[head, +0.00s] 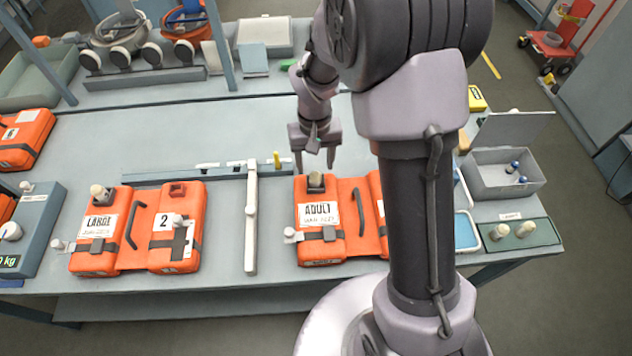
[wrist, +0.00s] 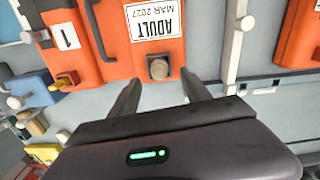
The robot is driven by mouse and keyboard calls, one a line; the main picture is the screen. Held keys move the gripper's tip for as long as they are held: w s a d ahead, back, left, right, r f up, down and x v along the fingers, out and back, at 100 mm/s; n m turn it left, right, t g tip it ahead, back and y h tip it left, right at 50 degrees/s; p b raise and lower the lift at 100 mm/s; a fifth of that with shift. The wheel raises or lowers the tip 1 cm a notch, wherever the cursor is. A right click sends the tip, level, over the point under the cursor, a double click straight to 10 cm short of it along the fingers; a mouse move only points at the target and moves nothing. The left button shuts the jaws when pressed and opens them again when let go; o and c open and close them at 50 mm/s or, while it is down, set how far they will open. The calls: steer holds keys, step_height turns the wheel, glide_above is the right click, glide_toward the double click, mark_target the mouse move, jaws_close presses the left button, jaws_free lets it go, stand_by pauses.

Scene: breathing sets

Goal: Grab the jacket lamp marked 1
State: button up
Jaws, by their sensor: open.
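The orange jacket (head: 355,222) lies on the workbench, with an ADULT label on one half. In the wrist view (wrist: 107,62) its other half carries a white label (wrist: 66,36) reading 1. My gripper (head: 317,168) is open and empty, pointing down just beyond this piece. In the wrist view the piece sits slightly ahead of the gap between the fingertips (wrist: 160,88), apart from both. My arm hides the jacket's right part.
A grey open box (head: 490,180) and green tray (head: 515,240) stand right.

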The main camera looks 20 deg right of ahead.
mark_target(316, 173)
step_height(316, 173, down, 6)
steer(key=shift+w+d+r+b, duration=0.1)
steer(key=shift+w+d+b, duration=0.05)
steer(key=shift+b, duration=0.65)
steer(key=shift+r, duration=0.1)
steer(key=shift+c, duration=0.5)
jaws_close()
